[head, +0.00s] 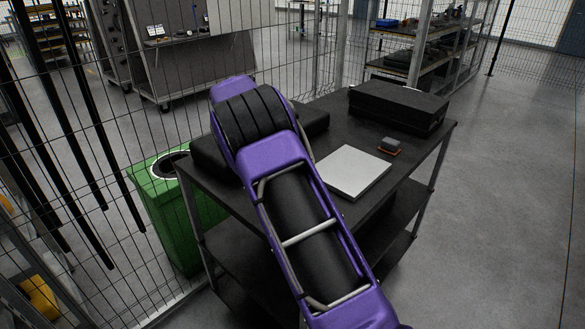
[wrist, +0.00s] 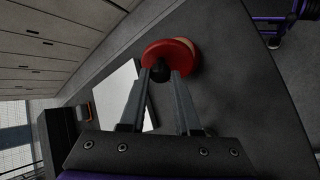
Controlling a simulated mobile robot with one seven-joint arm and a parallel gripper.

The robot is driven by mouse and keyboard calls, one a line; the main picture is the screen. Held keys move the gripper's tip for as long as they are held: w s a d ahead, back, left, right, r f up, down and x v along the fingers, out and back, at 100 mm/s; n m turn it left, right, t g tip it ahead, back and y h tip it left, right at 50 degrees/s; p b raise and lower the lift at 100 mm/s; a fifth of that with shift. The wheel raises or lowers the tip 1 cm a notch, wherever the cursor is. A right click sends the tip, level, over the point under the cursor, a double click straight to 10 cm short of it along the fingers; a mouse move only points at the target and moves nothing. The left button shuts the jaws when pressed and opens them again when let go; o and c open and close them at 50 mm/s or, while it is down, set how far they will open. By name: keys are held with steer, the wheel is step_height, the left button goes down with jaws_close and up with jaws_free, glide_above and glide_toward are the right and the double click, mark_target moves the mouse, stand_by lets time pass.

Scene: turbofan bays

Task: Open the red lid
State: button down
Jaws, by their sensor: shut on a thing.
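The red lid (wrist: 172,52) shows in the wrist view as a round red disc with a black knob (wrist: 160,71). My gripper (wrist: 161,74) is shut on the knob, its two fingers meeting on either side of it. A beige edge (wrist: 192,45) shows just behind the lid; what it belongs to is mostly hidden, and I cannot tell if the lid touches it. In the head view my purple arm hides the lid and my gripper.
A dark table (head: 427,158) carries a white panel (head: 352,172), a small orange-and-black item (head: 389,147) and a black case (head: 397,104). A green bin (head: 170,205) stands left of it by a wire fence. Open floor lies to the right.

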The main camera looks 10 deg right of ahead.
steer(key=c, duration=0.6)
jaws_free()
steer(key=shift+v, duration=3.7)
